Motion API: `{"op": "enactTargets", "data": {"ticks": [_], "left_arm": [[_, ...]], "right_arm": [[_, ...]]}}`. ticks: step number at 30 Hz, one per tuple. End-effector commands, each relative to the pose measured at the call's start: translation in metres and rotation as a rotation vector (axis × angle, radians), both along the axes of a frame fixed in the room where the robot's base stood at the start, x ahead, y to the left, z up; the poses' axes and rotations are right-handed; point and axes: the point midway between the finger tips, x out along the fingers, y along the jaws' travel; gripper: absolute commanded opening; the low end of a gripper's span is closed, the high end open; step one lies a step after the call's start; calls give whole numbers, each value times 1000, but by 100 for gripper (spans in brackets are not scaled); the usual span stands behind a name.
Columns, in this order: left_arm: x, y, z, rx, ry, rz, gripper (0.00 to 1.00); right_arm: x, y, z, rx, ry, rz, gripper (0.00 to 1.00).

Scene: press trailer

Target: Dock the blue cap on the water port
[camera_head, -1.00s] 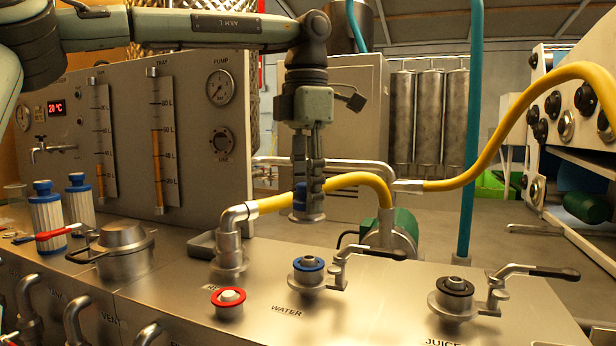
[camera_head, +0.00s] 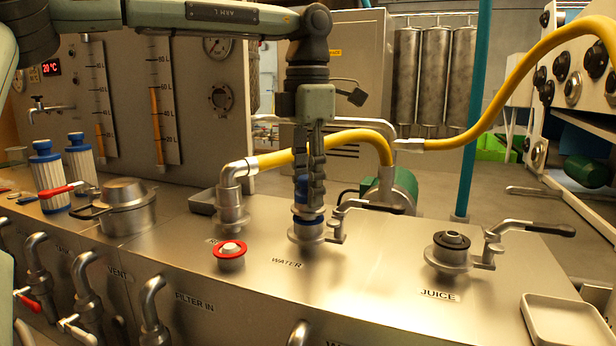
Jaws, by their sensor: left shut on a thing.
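My left gripper (camera_head: 309,203) points straight down over the water port (camera_head: 306,236), its fingers shut on the blue cap (camera_head: 299,196). The cap shows as blue patches beside and between the dark fingers. It sits directly above the port's blue ring, very close; I cannot tell whether it touches or is seated, as the fingers hide much of the join. The port is a steel fitting with a lever handle to its right, behind the WATER label (camera_head: 286,263). My right gripper is not in view.
The steel top between is clear.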

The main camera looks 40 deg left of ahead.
Motion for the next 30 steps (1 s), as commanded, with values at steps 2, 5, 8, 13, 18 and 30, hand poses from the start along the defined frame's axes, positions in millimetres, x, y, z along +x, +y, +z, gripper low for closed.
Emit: {"op": "enactTargets", "data": {"ticks": [2, 5, 8, 13, 18, 30], "left_arm": [[0, 0, 0, -1, -1, 0, 0], [0, 0, 0, -1, -1, 0, 0], [0, 0, 0, -1, -1, 0, 0], [0, 0, 1, -1, -1, 0, 0], [0, -1, 1, -2, -1, 0, 0], [0, 0, 1, 1, -2, 1, 0]], "right_arm": [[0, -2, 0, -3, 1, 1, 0], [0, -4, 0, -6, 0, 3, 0], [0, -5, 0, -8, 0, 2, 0], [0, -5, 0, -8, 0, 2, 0], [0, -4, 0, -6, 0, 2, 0], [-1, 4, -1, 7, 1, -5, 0]]}}
